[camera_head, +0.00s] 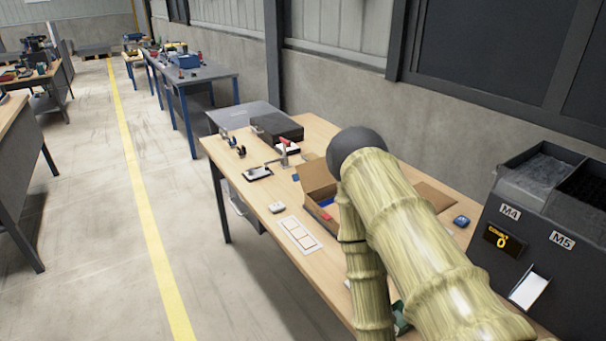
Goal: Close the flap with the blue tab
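An open cardboard box (318,176) stands on the wooden workbench (262,207), partly hidden behind my arm. A brown panel (436,196), perhaps another flap of it, shows to the right of my arm. A small blue patch (296,178) shows at the box's left edge and may be the blue tab. Another blue area (327,201) shows in the box opening, with a small red patch just below it. I cannot tell which flap bears the blue tab. My arm crosses in front of the box; my gripper is not visible.
A dark feeder (515,240) marked M4 and M5 stands at the right. A white card (299,235), a small white device (277,207), a blue object (461,221) and a black case (276,129) are on the bench. The floor left of the bench is clear.

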